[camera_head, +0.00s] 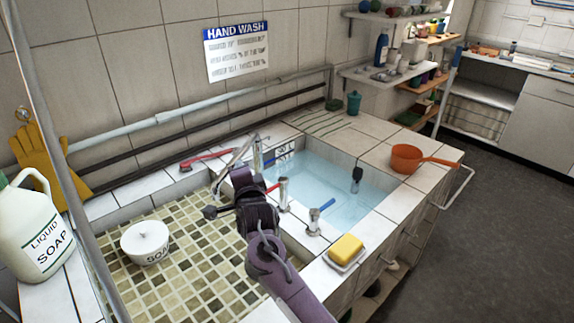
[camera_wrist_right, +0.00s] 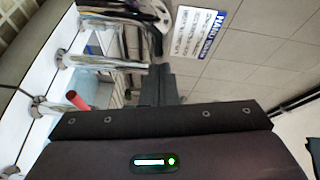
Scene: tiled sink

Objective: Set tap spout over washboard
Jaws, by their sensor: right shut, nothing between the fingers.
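The chrome tap spout (camera_head: 232,160) rises at the back of the divider between the two basins and slants down to the left, over the tiled basin (camera_head: 190,270). A small panel (camera_head: 285,152) stands at the back of the water-filled basin; I cannot tell whether it is the washboard. My right gripper (camera_head: 210,212) is shut and empty, above the tiled basin and in front of the spout, apart from it. Its dark fingers (camera_wrist_right: 158,85) show shut in the right wrist view, near chrome tap parts (camera_wrist_right: 105,60). My left gripper is not in view.
Chrome taps with red (camera_head: 280,186) and blue (camera_head: 316,215) handles stand on the divider, close to my right gripper. A white bowl (camera_head: 146,243) sits in the tiled basin. A yellow sponge (camera_head: 346,249) and orange pan (camera_head: 408,158) rest on the rim.

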